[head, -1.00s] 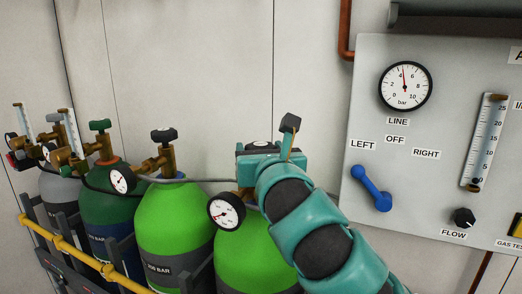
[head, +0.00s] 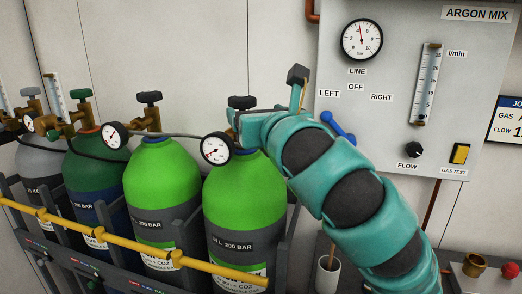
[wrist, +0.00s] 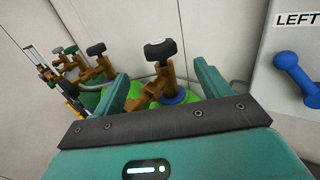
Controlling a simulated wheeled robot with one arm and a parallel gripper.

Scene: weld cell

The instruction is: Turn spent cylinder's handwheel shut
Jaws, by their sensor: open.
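Two bright green cylinders stand side by side, the left one (head: 158,190) and the right one (head: 235,188). The right one has a black handwheel (head: 242,102) on a brass valve and a round gauge (head: 217,149), its needle too small to read surely. My gripper (head: 236,120) is open at this valve, just below the handwheel in the head view. In the wrist view, the handwheel (wrist: 160,48) stands beyond my gripper (wrist: 161,72), between the lines of its two apart fingers. I cannot tell whether a finger touches the valve. The left cylinder's black handwheel (head: 149,97) is clear of my gripper.
A dark green cylinder (head: 90,180) and a grey one (head: 38,165) stand farther left. A yellow rail (head: 115,246) runs across the cylinders' front. The panel at right carries a blue lever (head: 338,126), a line gauge (head: 361,39) and a flow knob (head: 414,150).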

